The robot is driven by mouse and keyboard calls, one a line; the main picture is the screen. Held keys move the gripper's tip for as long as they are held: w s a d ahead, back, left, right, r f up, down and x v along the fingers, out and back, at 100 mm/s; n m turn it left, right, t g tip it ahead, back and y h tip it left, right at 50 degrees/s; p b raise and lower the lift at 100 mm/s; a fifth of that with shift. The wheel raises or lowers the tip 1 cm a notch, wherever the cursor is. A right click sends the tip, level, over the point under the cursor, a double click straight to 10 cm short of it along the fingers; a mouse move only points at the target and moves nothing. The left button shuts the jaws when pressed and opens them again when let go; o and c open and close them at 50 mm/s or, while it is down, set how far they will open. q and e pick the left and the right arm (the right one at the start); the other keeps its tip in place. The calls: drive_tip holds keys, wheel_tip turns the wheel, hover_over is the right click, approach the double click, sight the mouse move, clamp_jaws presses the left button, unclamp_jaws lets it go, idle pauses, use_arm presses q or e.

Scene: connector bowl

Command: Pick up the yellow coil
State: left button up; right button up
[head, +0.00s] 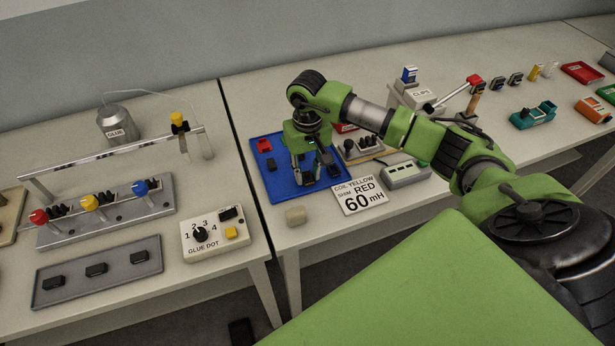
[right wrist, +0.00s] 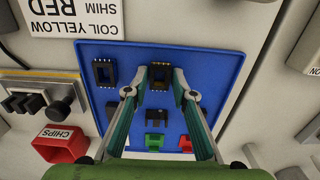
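The blue tray (head: 285,190) lies on the right-hand table; it also shows in the right wrist view (right wrist: 205,60). In the right wrist view, a dark part with a yellowish middle, seemingly the yellow coil (right wrist: 160,76), sits on the tray. My right gripper (right wrist: 160,80) points down over the tray, its fingertips on either side of this part. The fingers look open, with small gaps beside the part. In the head view, my right gripper (head: 318,178) hides the coil. My left gripper is not in view.
The tray also holds another dark coil-like part (right wrist: 105,73), dark blocks (right wrist: 155,116), a green part (right wrist: 154,141) and a red part (right wrist: 186,143).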

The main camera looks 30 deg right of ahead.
drive_tip(key=c, duration=0.4)
drive_tip(key=shift+r, duration=0.2)
